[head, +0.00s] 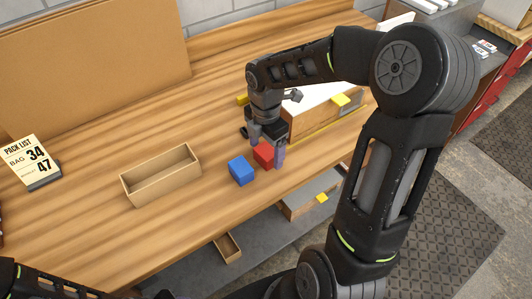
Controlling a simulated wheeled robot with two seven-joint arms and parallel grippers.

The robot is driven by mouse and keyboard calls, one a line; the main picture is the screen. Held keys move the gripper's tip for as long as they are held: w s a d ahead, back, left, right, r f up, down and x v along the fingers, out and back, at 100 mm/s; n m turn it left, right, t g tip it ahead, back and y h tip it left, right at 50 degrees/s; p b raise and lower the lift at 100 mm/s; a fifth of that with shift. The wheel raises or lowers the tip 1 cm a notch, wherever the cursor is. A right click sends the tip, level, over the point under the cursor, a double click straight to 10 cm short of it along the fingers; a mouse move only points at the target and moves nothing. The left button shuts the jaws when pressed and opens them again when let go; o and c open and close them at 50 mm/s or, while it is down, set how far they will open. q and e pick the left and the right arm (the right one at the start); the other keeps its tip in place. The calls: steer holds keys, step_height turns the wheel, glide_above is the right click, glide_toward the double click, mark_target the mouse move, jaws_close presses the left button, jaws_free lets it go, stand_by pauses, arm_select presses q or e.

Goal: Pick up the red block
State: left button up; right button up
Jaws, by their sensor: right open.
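The red block (263,154) stands on the wooden bench, close to the right of the blue block (241,171). My right gripper (268,156) points down at the red block, its jaws open with a finger on either side of it. The near finger hides part of the red block's right side. I cannot tell whether the fingers touch it. My left arm shows only at the bottom left corner, and its gripper is out of the picture.
An open cardboard tray (160,176) sits left of the blocks and looks empty. A pack list sign (33,162) stands at the far left. A large cardboard sheet (95,65) leans at the back. A white-topped box (325,105) stands behind my right gripper. Bare bench lies in front of the tray.

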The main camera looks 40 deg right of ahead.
steer(key=shift+f, duration=0.7)
steer(key=shift+c, duration=0.2)
steer(key=c, duration=1.5)
